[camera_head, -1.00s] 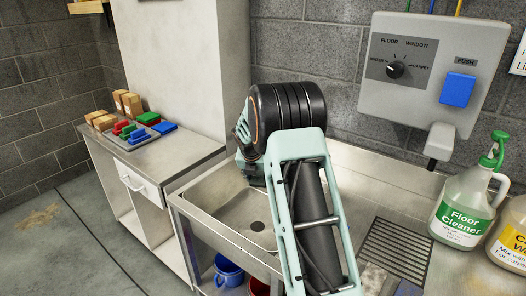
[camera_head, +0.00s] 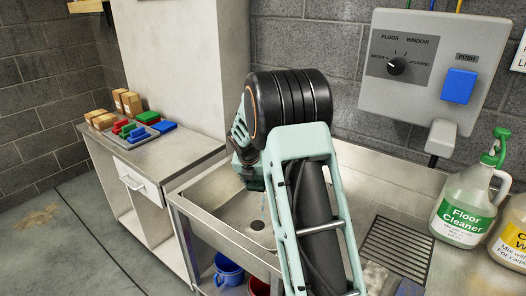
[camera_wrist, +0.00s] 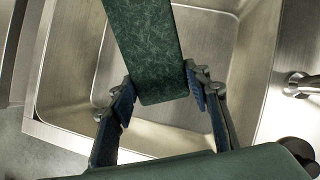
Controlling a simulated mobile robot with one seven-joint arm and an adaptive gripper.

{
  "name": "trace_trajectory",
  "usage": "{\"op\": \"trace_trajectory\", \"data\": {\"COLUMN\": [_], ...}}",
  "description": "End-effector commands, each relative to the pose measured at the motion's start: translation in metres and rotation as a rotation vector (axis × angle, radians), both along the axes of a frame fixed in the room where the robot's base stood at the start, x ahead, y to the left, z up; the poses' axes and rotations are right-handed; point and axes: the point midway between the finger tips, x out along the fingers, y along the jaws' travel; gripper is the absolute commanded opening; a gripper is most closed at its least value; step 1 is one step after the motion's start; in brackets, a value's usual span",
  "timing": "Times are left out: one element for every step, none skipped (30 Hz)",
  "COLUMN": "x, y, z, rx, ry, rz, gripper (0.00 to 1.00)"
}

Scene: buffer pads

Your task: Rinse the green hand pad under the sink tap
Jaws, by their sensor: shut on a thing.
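The green hand pad (camera_wrist: 148,45) is a long, dark green, speckled block in the wrist view. Its near end sits between the two blue-padded fingers of my gripper (camera_wrist: 160,88), which is shut on it. The pad is over the sink basin (camera_wrist: 75,90); its far end runs out of the picture. The tap (camera_wrist: 302,84) is a metal spout at the right edge, apart from the pad. In the head view, my arm hides the pad and tap. A thin pale streak like water (camera_head: 262,207) shows above the drain in the sink (camera_head: 225,208).
A drain grate (camera_head: 398,247) and a floor cleaner jug (camera_head: 465,207) stand right of the sink. A wall dispenser (camera_head: 425,70) hangs behind. A side counter (camera_head: 165,157) at left holds coloured pads (camera_head: 145,128) and cardboard boxes (camera_head: 128,103). A blue bucket (camera_head: 228,271) is below the sink.

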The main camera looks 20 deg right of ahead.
Motion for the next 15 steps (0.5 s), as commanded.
{"op": "trace_trajectory", "data": {"x": [-0.005,-0.009,-0.013,-0.016,-0.019,-0.023,-0.026,-0.029,-0.033,-0.036,-0.04,-0.044,-0.047,-0.05,-0.054], "y": [0.004,0.005,0.008,0.009,0.011,0.014,0.016,0.018,0.02,0.022,0.024,0.026,0.028,0.03,0.032], "z": [-0.001,-0.001,-0.001,-0.001,-0.001,-0.001,-0.001,-0.001,0.0,-0.001,-0.001,-0.001,-0.001,-0.001,-0.001], "rx": [0.0,0.0,0.0,-0.001,-0.001,-0.001,0.0,-0.001,-0.001,0.0,-0.001,-0.002,-0.001,-0.001,0.0], "ry": [-0.001,-0.001,-0.002,-0.001,-0.002,-0.002,-0.002,-0.002,-0.002,-0.002,-0.002,-0.003,-0.001,-0.002,-0.002], "rz": [0.001,0.0,0.0,0.001,0.002,0.001,0.002,0.001,0.001,0.0,0.001,0.002,0.002,0.001,0.002], "gripper": [0.2,0.2,0.2,0.2,0.2,0.2,0.2,0.2,0.2,0.2,0.2,0.2,0.2,0.2,0.2]}}
